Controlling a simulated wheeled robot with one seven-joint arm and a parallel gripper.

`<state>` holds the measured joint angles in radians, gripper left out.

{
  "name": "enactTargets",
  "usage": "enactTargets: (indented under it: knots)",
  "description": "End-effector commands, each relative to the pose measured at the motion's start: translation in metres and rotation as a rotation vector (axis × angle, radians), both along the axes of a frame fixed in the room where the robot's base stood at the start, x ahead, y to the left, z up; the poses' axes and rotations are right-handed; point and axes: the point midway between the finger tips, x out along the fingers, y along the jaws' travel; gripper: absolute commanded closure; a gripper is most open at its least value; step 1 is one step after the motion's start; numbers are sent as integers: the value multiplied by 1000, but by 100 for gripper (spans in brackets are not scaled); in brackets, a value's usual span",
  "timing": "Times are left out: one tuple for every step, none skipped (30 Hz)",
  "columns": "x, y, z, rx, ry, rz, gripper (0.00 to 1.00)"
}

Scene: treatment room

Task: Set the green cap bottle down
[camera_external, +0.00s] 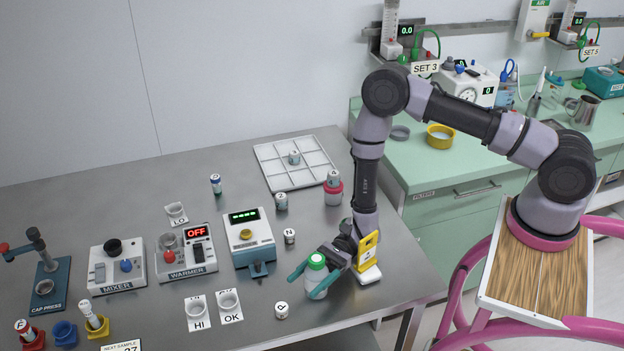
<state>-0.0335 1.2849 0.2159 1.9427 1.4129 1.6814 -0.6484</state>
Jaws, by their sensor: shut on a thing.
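The green cap bottle (316,282) is white and upright, with its green cap on top. It is near the front right part of the steel table (350,305). My gripper (312,271) reaches in from the right with teal fingers and is shut on the bottle. The bottle's base is at or close to the table top; I cannot tell if it touches. The fingers hide part of its side.
A small vial marked Q (281,310) stands left of the bottle, and a vial marked N (290,236) behind it. The OK card (231,317) and HI card (199,325) hold cups at left. A white divided tray (272,177) lies at the back.

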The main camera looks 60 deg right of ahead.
Motion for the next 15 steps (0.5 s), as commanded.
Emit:
enactTargets:
  knots:
    - [0,0,-4,0,1,0,99]
    - [0,0,-4,1,0,0,99]
    - [0,0,-4,1,-1,0,99]
    - [0,0,-3,1,-1,0,99]
    - [0,0,-3,1,-1,0,99]
    - [0,0,-3,1,-1,0,99]
    - [0,0,-3,1,-1,0,99]
    - [0,0,-4,0,-1,0,99]
    - [0,0,-4,0,0,0,99]
    - [0,0,-5,0,0,-1,99]
    - [0,0,-6,0,0,-1,99]
    - [0,0,-6,0,-1,-1,19]
    - [0,0,-6,0,-1,-1,8]
    - [0,0,-6,0,-1,-1,0]
    - [0,0,-6,0,-1,0,0]
